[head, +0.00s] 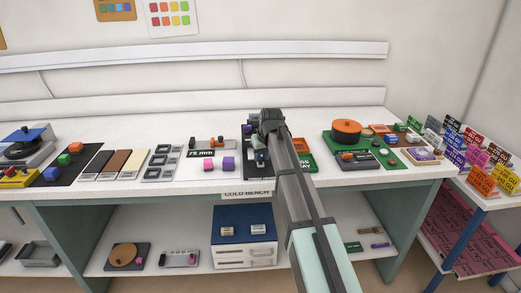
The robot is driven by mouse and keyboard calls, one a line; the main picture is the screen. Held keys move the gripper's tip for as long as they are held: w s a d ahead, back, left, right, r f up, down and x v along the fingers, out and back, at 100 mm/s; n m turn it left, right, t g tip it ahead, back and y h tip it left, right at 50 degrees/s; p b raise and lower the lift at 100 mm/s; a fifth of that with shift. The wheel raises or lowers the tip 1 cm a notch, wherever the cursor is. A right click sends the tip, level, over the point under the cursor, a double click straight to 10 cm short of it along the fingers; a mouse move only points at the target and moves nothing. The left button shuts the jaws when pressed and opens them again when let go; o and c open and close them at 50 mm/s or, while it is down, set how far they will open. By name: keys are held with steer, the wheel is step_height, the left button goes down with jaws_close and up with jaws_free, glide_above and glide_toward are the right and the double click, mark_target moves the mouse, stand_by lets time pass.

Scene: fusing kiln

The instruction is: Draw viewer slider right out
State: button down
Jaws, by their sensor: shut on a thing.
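My gripper (268,124) reaches over the bench from the front and is shut at a dark board (247,170) near the bench's middle. What it holds is hidden behind the gripper and my arm; it is probably the viewer slider, but I cannot make out its shape. A purple block (247,129) shows on the board just left of the gripper. A grey and blue part (261,157) shows beside my arm. How far any slider is out cannot be seen.
A green tray (303,160) lies close right of my arm. Further right are an orange disc (346,131) and a dark box (357,163). The bench's back strip is clear.

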steer(key=s, duration=0.6)
steer(key=c, duration=0.9)
jaws_free()
steer(key=shift+w, duration=0.1)
steer(key=v, duration=1.4)
steer(key=shift+f, duration=0.1)
